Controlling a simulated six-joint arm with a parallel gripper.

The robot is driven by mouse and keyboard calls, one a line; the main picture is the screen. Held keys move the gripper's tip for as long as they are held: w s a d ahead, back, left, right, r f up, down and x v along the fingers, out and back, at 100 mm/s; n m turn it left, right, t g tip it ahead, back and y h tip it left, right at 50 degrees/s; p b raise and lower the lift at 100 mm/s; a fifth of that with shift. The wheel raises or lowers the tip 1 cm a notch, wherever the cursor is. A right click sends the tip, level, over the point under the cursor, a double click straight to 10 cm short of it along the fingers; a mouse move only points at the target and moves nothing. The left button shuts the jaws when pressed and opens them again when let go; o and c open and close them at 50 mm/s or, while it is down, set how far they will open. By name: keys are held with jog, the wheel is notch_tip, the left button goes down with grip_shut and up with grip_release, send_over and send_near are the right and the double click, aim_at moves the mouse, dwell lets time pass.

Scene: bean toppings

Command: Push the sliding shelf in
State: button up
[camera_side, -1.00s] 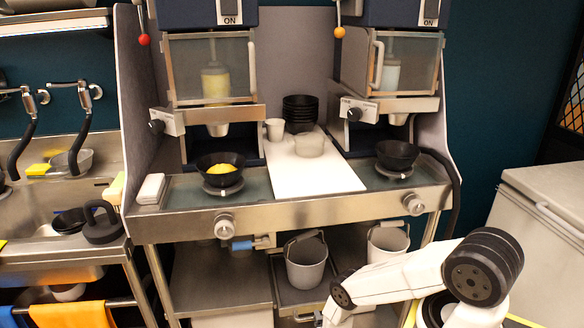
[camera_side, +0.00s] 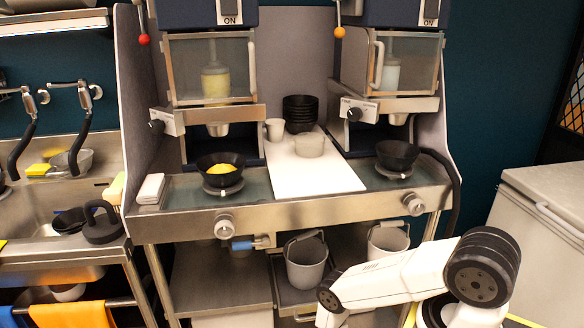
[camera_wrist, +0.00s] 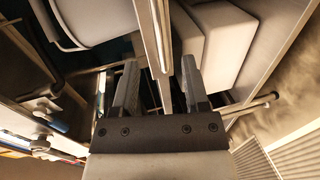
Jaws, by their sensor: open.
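The sliding shelf (camera_side: 287,297) is a metal tray low under the counter in the side view, with a grey bucket (camera_side: 306,263) standing on it. My arm covers its right part. My gripper (camera_wrist: 160,84) shows in the wrist view with its two dark fingers apart and nothing held. A pale metal edge (camera_wrist: 151,35) comes down between the fingers; it looks like part of the shelf, but I cannot tell surely, nor whether a finger touches it. In the side view my gripper is out of sight below the frame.
A second bucket (camera_side: 388,241) hangs or stands to the right under the counter. Pale blocks (camera_wrist: 220,40) lie close to the right finger in the wrist view. A counter leg (camera_side: 161,283) stands left of the shelf. A white chest (camera_side: 545,215) is at the right.

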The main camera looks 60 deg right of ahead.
jog(key=w+y, duration=0.4)
jog(key=w, duration=0.1)
jog(key=w+y, duration=0.2)
jog(key=shift+w+a+r+m, duration=0.15)
jog(key=shift+a+m, duration=0.1)
jog(key=shift+m, duration=0.05)
jog(key=shift+w+r+y, duration=0.25)
jog(key=shift+w+y, duration=0.25)
jog(key=shift+y, duration=0.4)
jog(key=shift+w+d+r+g+y, duration=0.1)
jog(key=shift+w+r+g+y, duration=0.25)
jog(key=shift+y, duration=0.35)
jog(key=n+g+y, duration=0.1)
jog(key=g+y, duration=0.3)
jog(key=g, duration=0.2)
send_near(299, 319)
jog(key=s+d, duration=0.3)
jog(key=s, duration=0.1)
jog(key=shift+s+d+f, duration=0.1)
jog(key=shift+d+f, duration=0.1)
jog(key=shift+f, duration=0.15)
jog(key=shift+f, duration=0.2)
jog(key=shift+w+x, duration=0.2)
jog(key=shift+x, duration=3.55)
